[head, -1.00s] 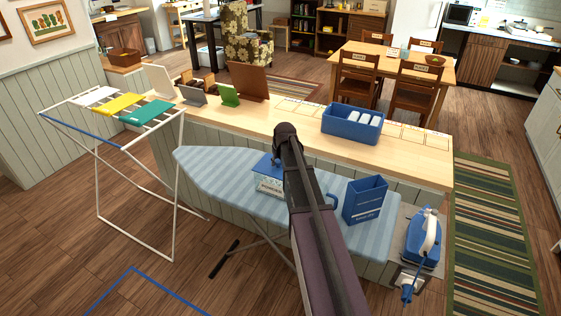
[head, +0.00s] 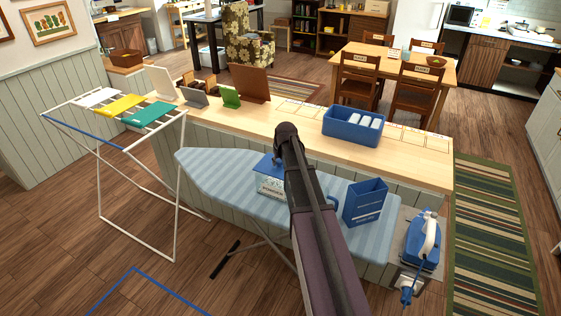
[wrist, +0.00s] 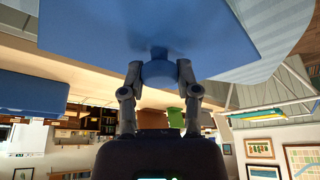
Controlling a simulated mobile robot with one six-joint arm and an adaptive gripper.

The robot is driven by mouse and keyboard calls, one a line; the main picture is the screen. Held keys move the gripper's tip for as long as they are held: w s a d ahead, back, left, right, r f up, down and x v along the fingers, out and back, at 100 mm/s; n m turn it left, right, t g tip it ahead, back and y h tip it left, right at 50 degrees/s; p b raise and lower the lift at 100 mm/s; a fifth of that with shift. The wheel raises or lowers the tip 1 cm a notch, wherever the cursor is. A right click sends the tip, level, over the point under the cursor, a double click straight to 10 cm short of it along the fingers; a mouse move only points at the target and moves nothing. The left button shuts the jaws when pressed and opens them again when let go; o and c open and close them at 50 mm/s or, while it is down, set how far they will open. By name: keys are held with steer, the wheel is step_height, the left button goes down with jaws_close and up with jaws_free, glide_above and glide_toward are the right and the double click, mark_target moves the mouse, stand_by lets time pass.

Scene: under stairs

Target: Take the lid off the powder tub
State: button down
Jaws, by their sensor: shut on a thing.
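The powder tub (head: 270,187) is a pale box with dark lettering, standing on the ironing board left of my arm in the head view. Its flat blue lid (head: 264,164) lies over its top, partly hidden by my arm. In the wrist view, the lid (wrist: 100,25) fills much of the top of the picture. My gripper (wrist: 158,72) is shut on the round blue knob of the lid, one finger at each side. The fingertips are hidden behind my arm in the head view. I cannot tell whether the lid touches the tub's rim.
The striped blue ironing board (head: 215,170) stands before a long wooden counter (head: 300,125). An open blue box (head: 364,202) stands right of my arm, and a blue iron (head: 423,243) sits at the board's right end. A blue bin (head: 353,125) is on the counter.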

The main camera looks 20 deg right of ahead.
mark_target(280, 160)
steer(key=shift+r+p, duration=2.7)
steer(key=shift+r, duration=0.2)
steer(key=shift+f, duration=0.2)
step_height(280, 160, down, 4)
steer(key=b, duration=0.5)
steer(key=shift+f, duration=0.25)
steer(key=shift+s, duration=0.2)
